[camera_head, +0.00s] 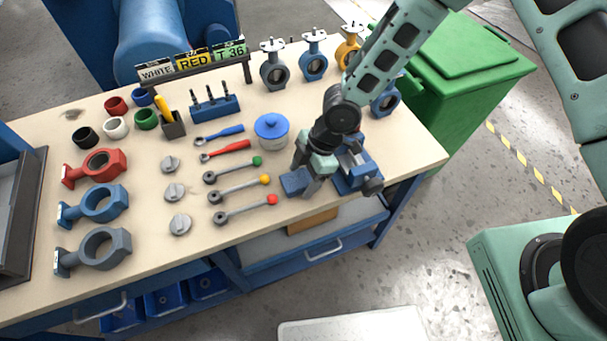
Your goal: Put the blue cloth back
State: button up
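A small dark blue piece (294,183), which looks like the folded blue cloth, is near the front edge of the workbench (140,245). It is directly at the fingertips of my gripper (306,186), on their left side. My gripper points down at the bench, just left of the blue vise (362,180). The fingers are small and overlap the blue piece in this view. I cannot tell whether they are open or closed on it, or whether it rests on the bench.
A white jar with a blue lid (272,130) stands behind my gripper. Several colored-knob levers (238,188) and wrenches lie to the left. Valve bodies (103,203) fill the left side, and upright valves (314,62) the back. A green bin (450,75) stands right of the bench.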

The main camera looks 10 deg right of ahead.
jog(key=shift+s, duration=0.1)
jog(key=v, duration=1.2)
jog(key=s+d+r+m+h, duration=0.1)
jog(key=s+d+r+m, duration=0.1)
jog(key=s+r+m, duration=0.4)
jog(key=s+d+r+m+t+h, duration=0.1)
jog(key=s+d+r+m+h, duration=0.1)
jog(key=s+r+m, duration=0.5)
jog(key=s+d+r+p, duration=0.1)
jog(key=s+r, duration=0.4)
jog(key=s, duration=0.1)
jog(key=shift+r+m+h, duration=0.2)
jog(key=shift+m+h, duration=0.1)
jog(key=shift+s, duration=0.15)
